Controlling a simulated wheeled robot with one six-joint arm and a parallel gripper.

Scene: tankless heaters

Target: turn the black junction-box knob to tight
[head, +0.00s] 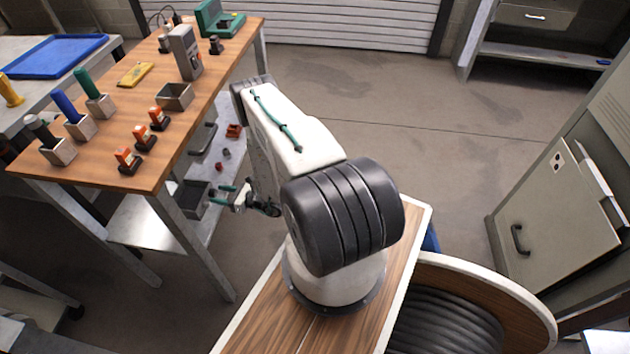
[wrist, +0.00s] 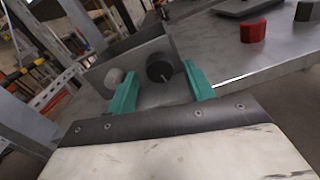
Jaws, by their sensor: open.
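The black knob (wrist: 160,68) is a round dark knob on the front face of a grey metal junction box (wrist: 178,50). A pale grey knob (wrist: 114,77) is beside it on the left. In the head view the box (head: 193,200) sits on the lower shelf of the wooden bench; its knobs are not clear there. My gripper (wrist: 159,69) is open, its two green fingers pointing at that face. The black knob appears between the fingertips, slightly nearer the right one. I cannot tell whether they reach around it. In the head view my gripper (head: 226,195) is just right of the box.
A red knob-like part (wrist: 253,30) lies farther right on the metal shelf (wrist: 260,62). A bench leg (head: 190,240) stands left of my gripper. The bench top (head: 110,165) above holds several tools and holders. Open floor (head: 420,130) lies to the right.

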